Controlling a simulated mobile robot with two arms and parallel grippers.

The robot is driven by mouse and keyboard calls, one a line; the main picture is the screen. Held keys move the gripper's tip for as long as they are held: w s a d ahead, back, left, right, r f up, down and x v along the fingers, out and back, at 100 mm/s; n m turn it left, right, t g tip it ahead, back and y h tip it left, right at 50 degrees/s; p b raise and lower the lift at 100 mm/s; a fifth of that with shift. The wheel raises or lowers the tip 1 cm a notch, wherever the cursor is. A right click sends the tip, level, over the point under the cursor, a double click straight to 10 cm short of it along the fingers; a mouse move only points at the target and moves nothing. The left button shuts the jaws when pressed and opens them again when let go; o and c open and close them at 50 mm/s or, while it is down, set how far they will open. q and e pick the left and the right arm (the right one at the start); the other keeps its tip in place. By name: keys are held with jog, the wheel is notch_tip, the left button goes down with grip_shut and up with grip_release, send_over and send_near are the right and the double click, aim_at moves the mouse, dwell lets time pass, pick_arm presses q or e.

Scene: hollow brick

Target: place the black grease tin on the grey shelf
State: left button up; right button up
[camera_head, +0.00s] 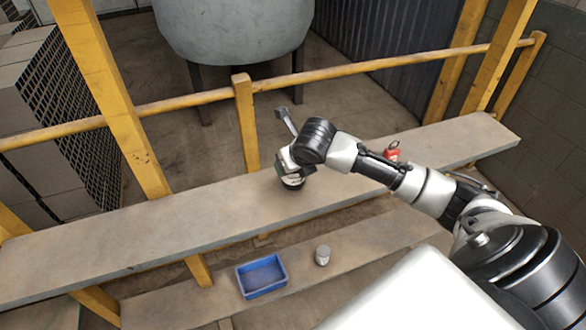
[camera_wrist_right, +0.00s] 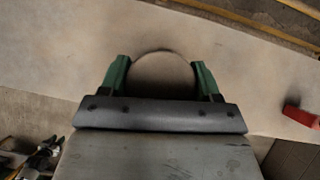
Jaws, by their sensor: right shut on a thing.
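My right gripper (camera_head: 291,178) reaches down over the long grey upper shelf (camera_head: 190,215). It is shut on the black grease tin (camera_head: 292,185), whose dark side shows just below the fingers. In the right wrist view, the green fingertips (camera_wrist_right: 161,75) sit on either side of the tin's round, brownish top (camera_wrist_right: 163,70). The tin looks upright and at or very close to the shelf's surface; I cannot tell whether it touches. The gripper hides part of it. My left gripper is in neither view.
A red object (camera_head: 391,152) stands farther right on the upper shelf. A lower plank (camera_head: 205,300) holds a blue bin (camera_head: 262,276) and a small grey can (camera_head: 322,255). Yellow posts and a rail (camera_head: 200,98) run behind. The upper shelf's left part is clear.

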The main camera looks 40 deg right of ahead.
notch_tip(320, 180, down, 2)
jog(key=shift+f, duration=0.25)
jog(key=o, duration=1.2)
jog(key=shift+s, duration=0.1)
jog(key=v, duration=1.2)
jog(key=shift+b, duration=0.4)
